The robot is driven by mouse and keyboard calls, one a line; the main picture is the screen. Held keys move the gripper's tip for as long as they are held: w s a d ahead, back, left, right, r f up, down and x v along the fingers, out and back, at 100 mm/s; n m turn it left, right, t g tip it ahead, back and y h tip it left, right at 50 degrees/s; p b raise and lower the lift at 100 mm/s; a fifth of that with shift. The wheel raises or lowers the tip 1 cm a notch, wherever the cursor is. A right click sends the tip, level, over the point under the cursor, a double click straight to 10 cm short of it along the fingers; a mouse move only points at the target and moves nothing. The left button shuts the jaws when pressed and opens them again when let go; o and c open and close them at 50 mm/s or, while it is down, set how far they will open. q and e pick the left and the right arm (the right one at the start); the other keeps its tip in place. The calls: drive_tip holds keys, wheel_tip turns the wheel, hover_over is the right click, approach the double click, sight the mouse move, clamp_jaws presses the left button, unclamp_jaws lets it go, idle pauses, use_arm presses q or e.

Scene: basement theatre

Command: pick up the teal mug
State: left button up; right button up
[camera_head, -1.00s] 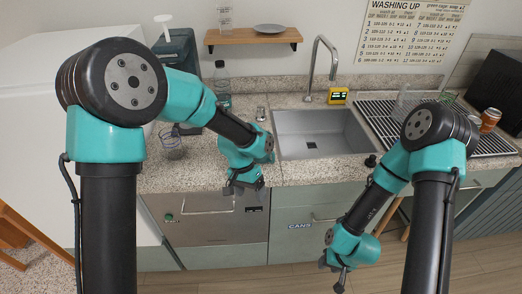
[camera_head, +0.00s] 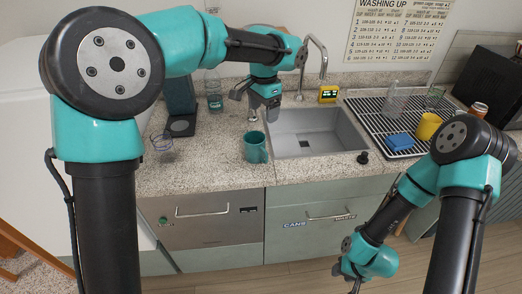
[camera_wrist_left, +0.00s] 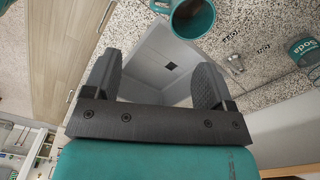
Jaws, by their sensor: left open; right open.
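The teal mug (camera_head: 254,147) stands upright on the speckled counter, just left of the sink. It also shows at the top of the left wrist view (camera_wrist_left: 193,17), partly cut off by the frame edge. My left gripper (camera_head: 258,108) is open and empty, raised behind the mug near the sink's back left corner. In the left wrist view its jaws (camera_wrist_left: 155,80) are wide apart with the sink seen between them, and the mug lies outside them. My right gripper (camera_head: 352,279) is open and hangs low in front of the cabinets, far from the mug.
The sink (camera_head: 318,131) has a tall faucet (camera_head: 318,60) behind it. A drying rack (camera_head: 385,118) at the right holds a yellow mug (camera_head: 429,126), a blue sponge (camera_head: 400,142) and glasses. A bottle (camera_head: 214,92) and a wire-like glass (camera_head: 162,146) stand at the left.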

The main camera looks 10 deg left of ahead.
use_arm(q)
approach(264, 150)
wheel_tip(264, 150, down, 6)
drive_tip(key=shift+a+r, duration=0.1)
drive_tip(key=shift+a, duration=0.05)
idle(0.5)
drive_tip(key=shift+w+f, duration=0.15)
drive_tip(key=shift+f, duration=1.2)
drive_tip(key=shift+w+f, duration=0.15)
drive_tip(key=shift+f, duration=1.15)
drive_tip(key=c, duration=1.3)
drive_tip(key=shift+o, duration=0.2)
drive_tip(key=shift+r, duration=0.25)
